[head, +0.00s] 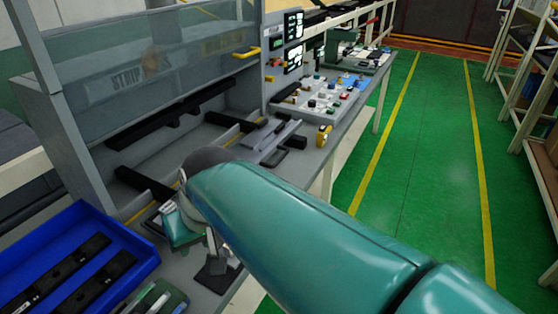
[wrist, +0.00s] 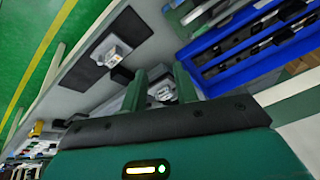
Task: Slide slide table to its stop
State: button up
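My gripper (wrist: 161,82) shows in the wrist view with two green fingers apart; I see nothing clearly clamped between them. A pale metal part (wrist: 163,92) shows in the gap, and I cannot tell whether the fingers touch it. In the head view my teal arm hides much of the bench front, and the gripper (head: 182,226) is partly visible above the bench. A grey flat carriage on rails (head: 276,140) beyond the arm may be the slide table; I cannot tell for sure. A small grey block (wrist: 111,50) on a black plate (wrist: 122,38) lies beside the gripper.
A blue tray (head: 135,243) with black clips stands at the left, beside a green tray (head: 160,300). A clear guard (head: 150,65) rises over the fixture. A control panel (head: 325,97) and a yellow device (head: 324,135) are farther along. Green floor at right is clear.

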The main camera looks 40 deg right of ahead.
jog(key=w+d+f+m+y, duration=0.2)
jog(key=w+d+m+y, duration=0.1)
jog(key=w+d, duration=0.5)
jog(key=m+t, duration=1)
jog(key=t, duration=0.1)
send_near(280, 158)
jog(key=x, duration=1)
jog(key=shift+f, duration=0.35)
grip_shut()
